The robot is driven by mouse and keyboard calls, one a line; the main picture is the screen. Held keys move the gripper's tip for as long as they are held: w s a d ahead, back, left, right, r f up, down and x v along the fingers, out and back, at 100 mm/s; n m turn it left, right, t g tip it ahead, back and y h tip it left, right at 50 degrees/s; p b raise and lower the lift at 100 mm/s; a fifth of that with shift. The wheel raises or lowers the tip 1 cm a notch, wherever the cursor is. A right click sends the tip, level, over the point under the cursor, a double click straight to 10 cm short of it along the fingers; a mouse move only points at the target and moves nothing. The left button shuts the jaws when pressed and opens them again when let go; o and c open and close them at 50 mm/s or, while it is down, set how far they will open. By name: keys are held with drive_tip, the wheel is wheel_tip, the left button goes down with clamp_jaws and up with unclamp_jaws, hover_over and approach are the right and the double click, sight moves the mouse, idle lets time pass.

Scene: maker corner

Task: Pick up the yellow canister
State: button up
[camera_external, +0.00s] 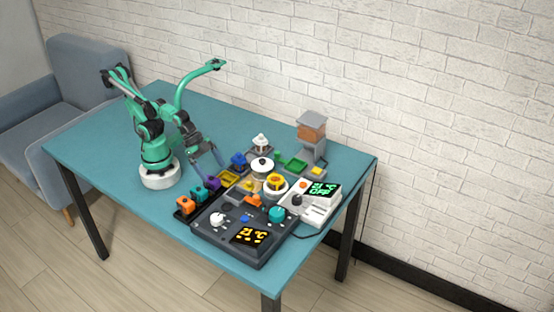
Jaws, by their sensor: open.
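A yellow round piece (275,181), which looks like the yellow canister, sits in a white round base toward the right of the cluster on the table. It is small in this view, and its lower part is hidden by the white rim. My gripper (212,169) hangs at the left edge of the cluster, with its two grey fingers apart and pointing down to the right. It is well left of the yellow piece and does not touch it. Nothing shows between the fingers.
A yellow tray (229,178) lies just right of my gripper. A white-lidded jar (262,165) stands between my gripper and the yellow piece. A dark control panel (238,228) lies in front, and a grey-and-orange tower (312,128) stands behind.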

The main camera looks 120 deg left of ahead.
drive_tip(key=w+a+r+g, duration=0.2)
drive_tip(key=w+a, duration=0.1)
drive_tip(key=w, duration=0.1)
drive_tip(key=g, duration=0.5)
hover_over(276, 178)
drive_tip(key=d, duration=0.2)
drive_tip(key=f, duration=0.4)
drive_tip(key=w+f, duration=0.1)
drive_tip(key=f, duration=0.1)
drive_tip(key=shift+a+f, duration=0.15)
drive_tip(key=shift+f, duration=0.2)
drive_tip(key=shift+a+f, duration=0.1)
drive_tip(key=shift+f, duration=2.85)
clamp_jaws()
drive_tip(key=shift+r, duration=0.1)
